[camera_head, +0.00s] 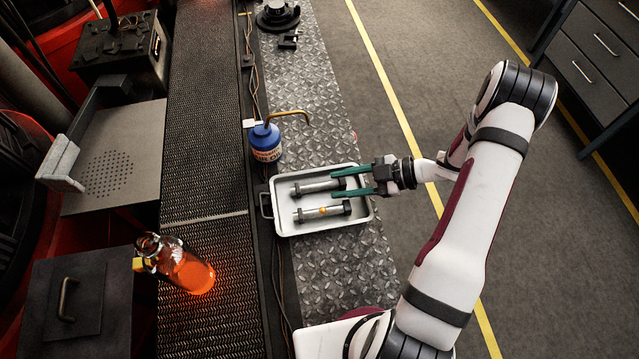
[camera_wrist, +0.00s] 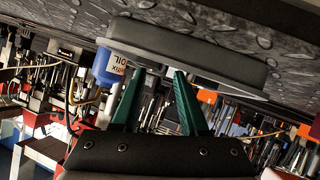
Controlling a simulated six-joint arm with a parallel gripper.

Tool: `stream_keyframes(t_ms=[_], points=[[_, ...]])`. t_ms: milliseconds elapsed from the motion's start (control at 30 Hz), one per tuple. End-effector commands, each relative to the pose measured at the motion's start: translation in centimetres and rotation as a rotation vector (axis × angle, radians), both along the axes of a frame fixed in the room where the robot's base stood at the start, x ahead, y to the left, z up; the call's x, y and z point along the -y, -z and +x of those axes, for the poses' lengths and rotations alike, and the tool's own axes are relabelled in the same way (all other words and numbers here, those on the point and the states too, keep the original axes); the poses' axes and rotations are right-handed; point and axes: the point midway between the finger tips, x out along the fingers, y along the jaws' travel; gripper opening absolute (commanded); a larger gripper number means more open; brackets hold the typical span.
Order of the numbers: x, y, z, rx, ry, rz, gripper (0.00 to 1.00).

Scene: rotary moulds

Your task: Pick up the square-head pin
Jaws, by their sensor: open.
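Two grey metal pins lie side by side in a white tray (camera_head: 367,207) in the head view. The upper pin (camera_head: 315,187) is plain grey with thicker ends. The lower pin (camera_head: 321,212) has a yellow-orange mark at its middle and thicker ends. I cannot tell which has the square head. My gripper (camera_head: 334,184) is open, its green fingers reaching over the tray's right side. In the picture they lie on either side of the upper pin's right end; contact cannot be told. The wrist view shows the fingers (camera_wrist: 160,73) before the tray's outer side (camera_wrist: 190,48); no pin shows there.
A blue oil can (camera_head: 265,145) stands just beyond the tray's upper left. A glowing orange bottle (camera_head: 187,270) stands on the dark conveyor (camera_head: 205,130) to the left. The metal plate bench (camera_head: 345,265) is clear below the tray.

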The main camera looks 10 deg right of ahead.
Motion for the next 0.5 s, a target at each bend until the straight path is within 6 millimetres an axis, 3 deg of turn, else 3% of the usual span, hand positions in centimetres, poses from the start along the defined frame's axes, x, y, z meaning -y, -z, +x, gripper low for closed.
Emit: stream_keyframes(t_ms=[200,467,500], points=[[-3.6,1.6,1.2,-0.001,-0.003,0.0,0.43],[-4.0,1.9,1.3,-0.003,0.002,-0.003,0.43],[-4.0,1.9,1.3,-0.003,0.003,-0.004,0.31]])
